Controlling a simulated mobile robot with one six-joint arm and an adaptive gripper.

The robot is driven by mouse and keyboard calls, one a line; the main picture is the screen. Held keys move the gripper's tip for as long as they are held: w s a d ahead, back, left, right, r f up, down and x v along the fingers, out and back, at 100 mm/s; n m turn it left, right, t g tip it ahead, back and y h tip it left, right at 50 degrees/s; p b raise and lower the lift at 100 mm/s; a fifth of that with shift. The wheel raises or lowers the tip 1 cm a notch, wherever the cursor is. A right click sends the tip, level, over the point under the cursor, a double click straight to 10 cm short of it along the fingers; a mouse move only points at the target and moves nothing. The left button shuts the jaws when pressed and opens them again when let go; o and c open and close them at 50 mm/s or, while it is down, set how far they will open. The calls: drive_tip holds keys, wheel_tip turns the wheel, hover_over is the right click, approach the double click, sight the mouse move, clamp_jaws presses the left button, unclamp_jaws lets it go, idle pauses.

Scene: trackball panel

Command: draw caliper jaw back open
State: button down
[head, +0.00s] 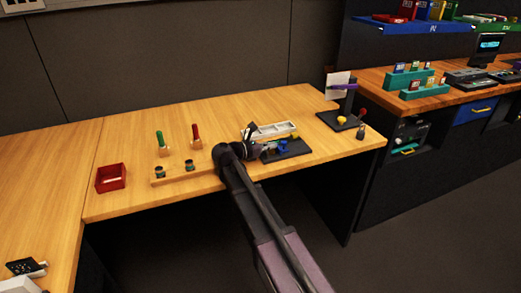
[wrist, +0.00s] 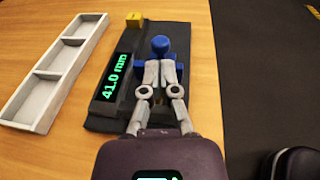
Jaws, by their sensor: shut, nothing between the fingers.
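The caliper (wrist: 110,85) lies on the wooden table, a dark base with a green display reading 41.0 mm. A blue jaw piece with a round blue knob (wrist: 160,44) sits on it, and a yellow block (wrist: 133,20) is at its far end. My gripper (wrist: 160,70) is over the caliper with its fingers shut, close to the near side of the blue knob. I cannot tell whether the fingertips touch it. In the head view the dark caliper base (head: 294,149) is partly hidden by my gripper (head: 258,150).
A white three-compartment tray (wrist: 40,105) lies left of the caliper. The table edge and dark floor are on the right. In the head view, a red bin (head: 111,178), a wooden strip (head: 205,177), two upright handled tools and a dark stand (head: 340,121) share the table.

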sight(284, 143)
drive_tip(key=shift+x, duration=1.35)
drive_tip(key=shift+w+d, duration=0.1)
drive_tip(key=shift+d, duration=0.25)
drive_tip(key=shift+w+d+r, duration=0.1)
drive_tip(key=shift+w+d, duration=0.1)
drive_tip(key=shift+d, duration=0.35)
drive_tip(key=shift+a, duration=0.1)
drive_tip(key=p+v, duration=0.1)
drive_tip(key=v, duration=0.6)
drive_tip(key=p+v, duration=0.1)
drive_tip(key=v, duration=0.6)
drive_tip(key=shift+s+a, duration=0.15)
drive_tip(key=shift+a, duration=0.2)
